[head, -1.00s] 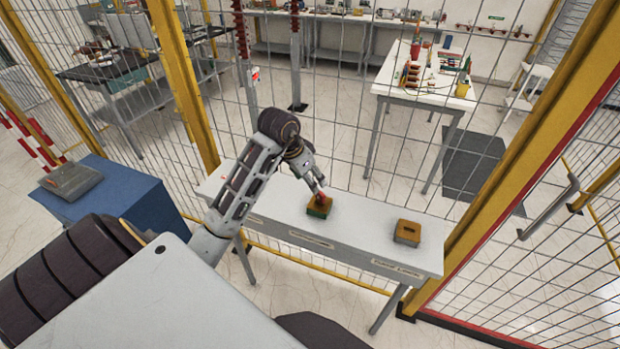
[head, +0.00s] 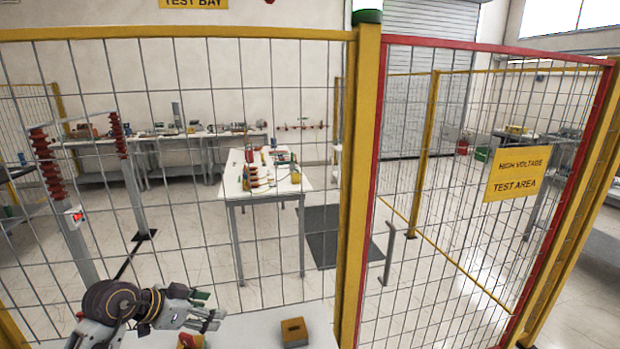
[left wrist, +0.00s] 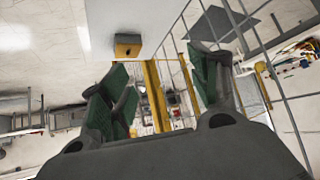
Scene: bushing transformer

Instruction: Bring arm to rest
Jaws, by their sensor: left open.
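My left arm comes in at the lower left of the head view. Its gripper (head: 208,312) is raised over the grey table (head: 250,330) and points right. In the left wrist view the two green-padded fingers (left wrist: 155,90) stand wide apart with nothing between them. A brown-yellow block with a red part on it (head: 190,341) sits below the gripper, partly cut off by the frame's edge. A second brown block with a slot (head: 294,332) sits to the right; it also shows in the left wrist view (left wrist: 127,45), apart from the fingers. My right gripper is not seen.
A yellow-framed mesh fence (head: 357,180) stands just behind the table. A red-framed mesh gate (head: 480,180) with a yellow high-voltage sign (head: 517,173) is to the right. A white table (head: 262,182) with parts stands beyond the fence.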

